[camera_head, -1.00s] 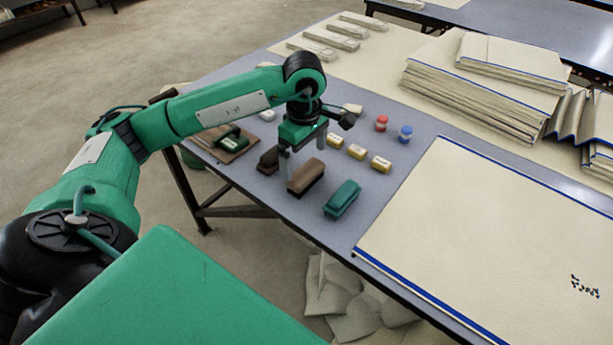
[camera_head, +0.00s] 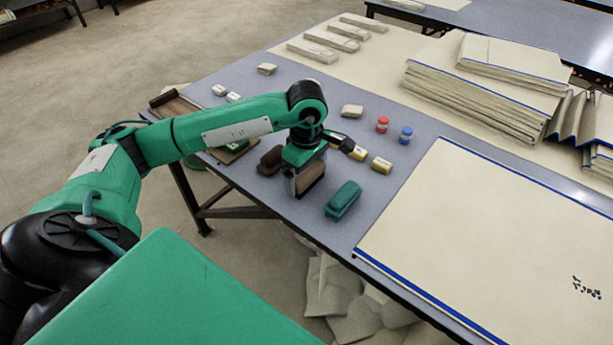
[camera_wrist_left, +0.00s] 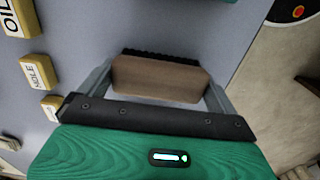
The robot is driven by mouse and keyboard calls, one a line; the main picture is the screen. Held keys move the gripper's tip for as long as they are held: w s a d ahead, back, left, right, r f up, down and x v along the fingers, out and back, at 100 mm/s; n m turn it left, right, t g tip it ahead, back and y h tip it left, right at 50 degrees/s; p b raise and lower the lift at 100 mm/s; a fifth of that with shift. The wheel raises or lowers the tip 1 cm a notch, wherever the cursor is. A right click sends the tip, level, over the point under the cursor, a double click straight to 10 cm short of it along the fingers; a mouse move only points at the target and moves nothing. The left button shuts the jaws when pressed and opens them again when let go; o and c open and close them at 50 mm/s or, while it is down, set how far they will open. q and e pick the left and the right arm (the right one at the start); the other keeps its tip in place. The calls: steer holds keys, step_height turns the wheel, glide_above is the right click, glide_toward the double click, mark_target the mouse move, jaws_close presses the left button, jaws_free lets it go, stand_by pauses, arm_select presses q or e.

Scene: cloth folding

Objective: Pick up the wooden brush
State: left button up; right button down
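The wooden brush (camera_head: 311,178) is a brown block with dark bristles on the grey table. My left gripper (camera_head: 308,180) is lowered over it, with one finger at each end of the brush. In the left wrist view the brush (camera_wrist_left: 160,78) lies between the two spread fingers (camera_wrist_left: 160,85); its ends look very close to the fingertips, and contact is not clear. The brush appears to be still on the table. My right gripper is not in view.
A teal brush (camera_head: 343,200) lies close to the right and a darker brown block (camera_head: 271,160) to the left. A large cream cloth (camera_head: 500,240) covers the right.

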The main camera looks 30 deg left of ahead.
mark_target(307, 171)
arm_select(q)
steer(key=shift+r, duration=0.1)
step_height(307, 171, up, 9)
steer(key=shift+w+f+p, duration=0.1)
steer(key=shift+f+p, duration=0.05)
steer(key=shift+p, duration=0.3)
step_height(307, 171, up, 11)
steer(key=p, duration=0.1)
steer(key=shift+p, duration=0.3)
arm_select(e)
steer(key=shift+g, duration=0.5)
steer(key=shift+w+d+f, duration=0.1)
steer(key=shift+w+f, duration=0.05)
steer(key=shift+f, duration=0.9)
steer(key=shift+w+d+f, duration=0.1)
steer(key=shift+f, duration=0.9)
